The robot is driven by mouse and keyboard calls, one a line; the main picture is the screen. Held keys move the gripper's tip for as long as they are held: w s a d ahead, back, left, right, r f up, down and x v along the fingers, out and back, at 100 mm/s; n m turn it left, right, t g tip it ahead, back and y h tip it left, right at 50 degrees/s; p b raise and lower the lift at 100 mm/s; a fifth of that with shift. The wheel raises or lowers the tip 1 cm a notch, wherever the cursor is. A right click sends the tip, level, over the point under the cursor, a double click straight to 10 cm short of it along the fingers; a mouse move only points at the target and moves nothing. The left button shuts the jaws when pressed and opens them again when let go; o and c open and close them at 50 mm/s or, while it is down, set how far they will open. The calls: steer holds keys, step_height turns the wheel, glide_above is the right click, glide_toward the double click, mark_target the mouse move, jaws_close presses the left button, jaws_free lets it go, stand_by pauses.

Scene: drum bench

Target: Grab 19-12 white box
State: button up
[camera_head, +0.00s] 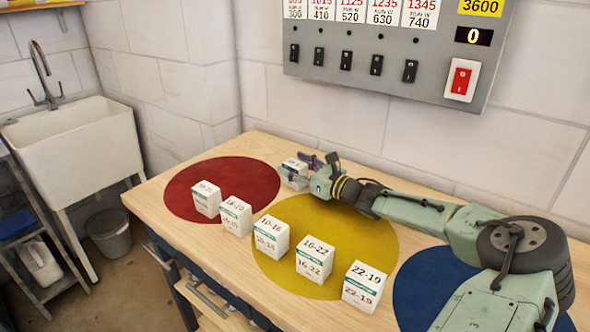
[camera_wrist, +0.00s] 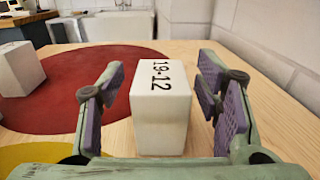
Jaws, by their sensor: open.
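The white box labelled 19-12 (camera_wrist: 160,100) stands upright in the middle of the wrist view, between the two purple-padded fingers of my gripper (camera_wrist: 162,98). The fingers are open, with a gap showing on each side of the box. In the head view the same box (camera_head: 293,172) stands at the back of the bench, by the right edge of the red circle, partly hidden by my gripper (camera_head: 308,172). Its label is too small to read there.
On the wooden bench (camera_head: 160,212) are a red circle (camera_head: 255,180), a yellow circle (camera_head: 372,240) and a blue circle (camera_head: 412,290). Several other white boxes stand in a row towards the front edge, including 16-22 (camera_head: 315,260) and 22-19 (camera_head: 363,287). A wall panel (camera_head: 340,75) hangs above.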

steer(key=shift+w, duration=0.1)
steer(key=c, duration=1.2)
steer(key=shift+c, duration=0.5)
steer(key=shift+r, duration=0.15)
